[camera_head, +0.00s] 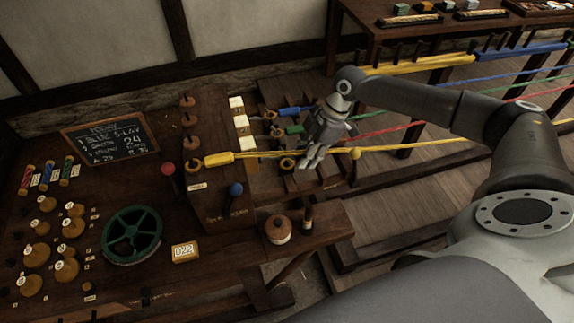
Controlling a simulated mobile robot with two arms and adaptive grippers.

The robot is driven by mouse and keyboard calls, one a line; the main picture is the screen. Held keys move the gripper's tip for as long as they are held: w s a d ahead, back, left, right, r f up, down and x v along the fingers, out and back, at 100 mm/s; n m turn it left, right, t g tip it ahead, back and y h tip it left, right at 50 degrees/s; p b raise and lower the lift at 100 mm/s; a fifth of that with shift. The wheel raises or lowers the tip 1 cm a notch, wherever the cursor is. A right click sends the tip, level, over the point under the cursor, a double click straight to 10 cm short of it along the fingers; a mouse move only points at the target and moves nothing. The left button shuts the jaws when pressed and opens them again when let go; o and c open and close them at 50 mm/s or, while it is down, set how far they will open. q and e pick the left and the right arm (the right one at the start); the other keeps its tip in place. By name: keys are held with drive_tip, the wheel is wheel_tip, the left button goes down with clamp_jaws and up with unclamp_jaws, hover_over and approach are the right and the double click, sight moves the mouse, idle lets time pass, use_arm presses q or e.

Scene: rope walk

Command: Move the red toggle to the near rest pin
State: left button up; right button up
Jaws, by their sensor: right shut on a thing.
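My right gripper (309,162) reaches in from the right and points down just right of the wooden headstock. Its fingers are shut, and the red rope (385,130) runs up to it from the right. The red toggle itself is hidden behind the gripper. Short wooden pins with ring-like bases stand by the headstock, one (287,163) close left of the fingertips. I cannot tell for sure which is the near rest pin. My left gripper is out of view.
A blue toggle (289,112) and a green toggle (294,129) lie just beyond the gripper. A yellow toggle (218,158) sits on the headstock (215,128), its yellow rope passing close to my fingers. A wooden pot (278,229) stands on the bench in front.

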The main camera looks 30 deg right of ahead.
drive_tip(key=shift+f+p, duration=0.1)
drive_tip(key=shift+p, duration=0.25)
idle(0.3)
drive_tip(key=o, duration=1)
drive_tip(key=shift+c, duration=0.2)
wheel_tip(320, 180, up, 8)
drive_tip(key=p, duration=0.8)
idle(0.3)
